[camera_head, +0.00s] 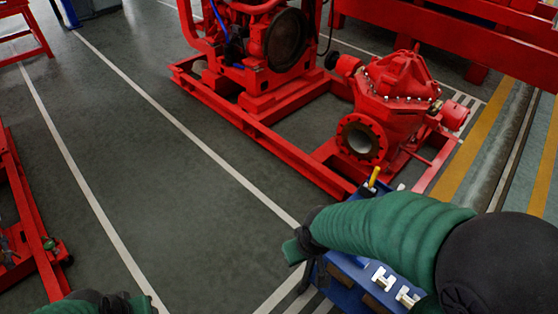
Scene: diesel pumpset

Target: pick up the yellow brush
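A small yellow piece (373,176), which looks like the yellow brush's handle, sticks up at the far edge of a blue bench (345,294) at lower right.
White-topped items (383,278) and brown blocks sit on the blue bench. A red pump (395,95) on a red frame (265,130) stands just beyond it. Another red frame (35,225) is at the left. The grey floor (160,180) between is clear.

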